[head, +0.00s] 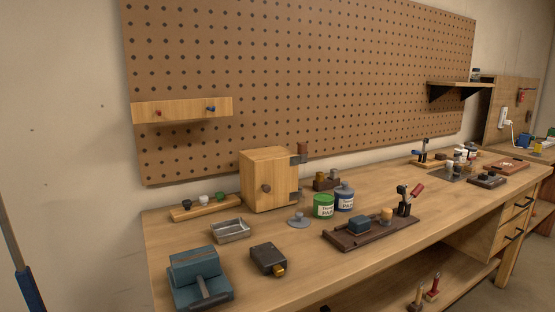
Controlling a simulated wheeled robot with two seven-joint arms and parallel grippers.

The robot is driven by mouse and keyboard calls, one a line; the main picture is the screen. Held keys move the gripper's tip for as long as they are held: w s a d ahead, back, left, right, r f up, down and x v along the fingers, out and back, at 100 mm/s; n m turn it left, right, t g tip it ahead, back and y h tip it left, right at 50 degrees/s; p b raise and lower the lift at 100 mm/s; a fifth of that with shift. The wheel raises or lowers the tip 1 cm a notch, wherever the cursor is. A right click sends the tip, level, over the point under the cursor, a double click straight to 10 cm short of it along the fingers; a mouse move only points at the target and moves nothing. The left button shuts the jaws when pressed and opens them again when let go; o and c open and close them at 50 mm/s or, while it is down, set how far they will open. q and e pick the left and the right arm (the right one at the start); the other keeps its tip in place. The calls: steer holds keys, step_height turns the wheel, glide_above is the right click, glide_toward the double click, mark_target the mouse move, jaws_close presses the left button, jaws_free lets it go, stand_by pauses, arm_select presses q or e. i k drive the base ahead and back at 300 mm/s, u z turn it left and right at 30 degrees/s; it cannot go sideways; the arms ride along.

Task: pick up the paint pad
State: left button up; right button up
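No object is clearly identifiable as the paint pad. A teal, block-like object with a grey bar at its front (201,278) sits at the front left of the wooden workbench. I cannot tell whether either one is the pad. Neither of my grippers is in the head view.
The workbench (300,265) also holds a metal tray (230,231), a dark box (267,259), a wooden cabinet (269,180), a green paint can (323,206) and a blue one (344,199). A pegboard (300,80) stands behind. The front middle of the bench is clear.

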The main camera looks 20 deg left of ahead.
mark_target(386, 219)
steer(key=z, duration=1.4)
steer(key=i, duration=2.8)
steer(key=u, duration=3.55)
